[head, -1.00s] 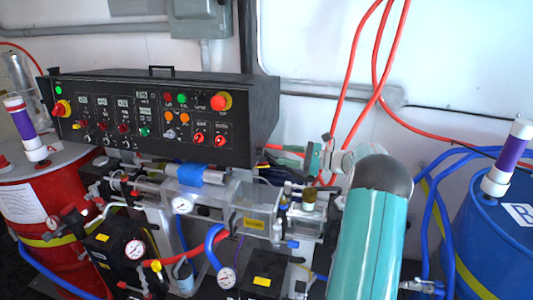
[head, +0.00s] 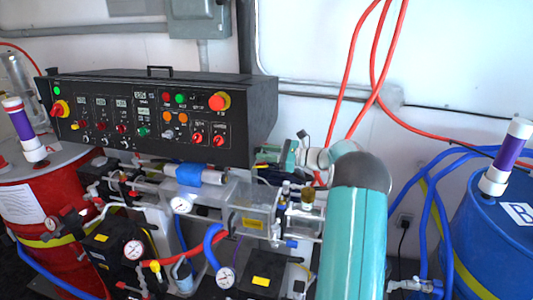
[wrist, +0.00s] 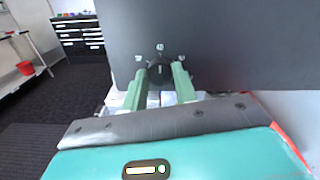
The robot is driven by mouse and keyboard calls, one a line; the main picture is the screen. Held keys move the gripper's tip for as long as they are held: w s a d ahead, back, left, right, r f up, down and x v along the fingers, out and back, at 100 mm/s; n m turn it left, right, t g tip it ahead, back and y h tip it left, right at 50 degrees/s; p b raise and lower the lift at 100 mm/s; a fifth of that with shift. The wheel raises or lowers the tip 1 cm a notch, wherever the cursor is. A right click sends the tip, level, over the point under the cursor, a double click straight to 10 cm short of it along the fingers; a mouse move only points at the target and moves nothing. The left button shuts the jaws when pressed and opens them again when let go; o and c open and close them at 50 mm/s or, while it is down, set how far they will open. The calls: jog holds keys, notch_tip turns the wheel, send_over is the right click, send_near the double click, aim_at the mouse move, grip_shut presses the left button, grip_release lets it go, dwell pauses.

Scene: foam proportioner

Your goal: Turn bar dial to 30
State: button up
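The bar dial (wrist: 160,73) is a dark knob on the side of the black control box, with small white numbers around it. The number above it looks like 40; the left and right numbers are too blurred to read surely. A pale mark on the knob seems to point up. My gripper (wrist: 162,76) has its two green fingers on either side of the knob, with the tips close to it. The fingers look open; I cannot tell whether they touch it. In the head view my gripper (head: 275,155) is at the box's right end, and the dial is hidden.
The control box (head: 150,115) carries buttons and switches on its front. Pipes, gauges and a clear housing (head: 255,195) lie below my gripper. Red hoses (head: 357,75) hang behind my arm. A red drum (head: 50,200) and a blue drum (head: 490,240) flank the machine.

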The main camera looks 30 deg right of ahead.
jog(key=shift+n, duration=0.4)
jog(key=n, duration=1.1)
dwell(0.7)
jog(key=o, duration=1)
jog(key=v, duration=1.3)
jog(key=shift+s+d, duration=0.2)
jog(key=shift+s, duration=0.15)
